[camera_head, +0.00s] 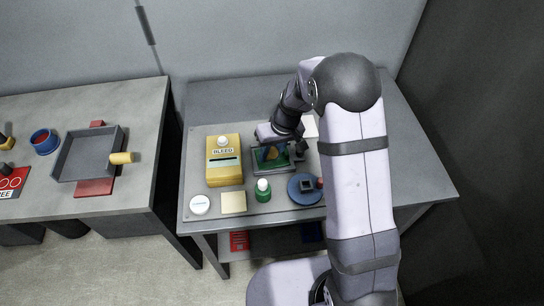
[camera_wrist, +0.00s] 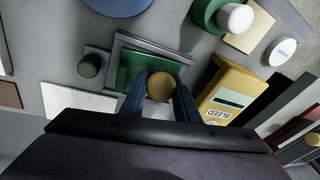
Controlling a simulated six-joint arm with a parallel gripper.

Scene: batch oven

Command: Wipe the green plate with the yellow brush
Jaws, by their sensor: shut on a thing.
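The green plate (camera_wrist: 133,66) lies inside a raised dark frame; in the head view the green plate (camera_head: 285,164) shows only in part, under my gripper. My gripper (camera_wrist: 159,92) is over the plate, its two dark blue fingers shut on the yellow brush (camera_wrist: 160,86). The wrist view shows the brush end-on as a round yellow top. In the head view a bit of yellow brush (camera_head: 269,153) shows below my gripper (camera_head: 274,146). The brush's lower end is hidden, so I cannot tell whether it touches the plate.
A yellow box marked BLEED (camera_head: 224,168) stands left of the frame. In front are a green bottle (camera_head: 263,193), a beige square (camera_head: 233,202), a white disc (camera_head: 200,205) and a blue round base (camera_head: 303,196). A grey tray (camera_head: 72,176) is on the left table.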

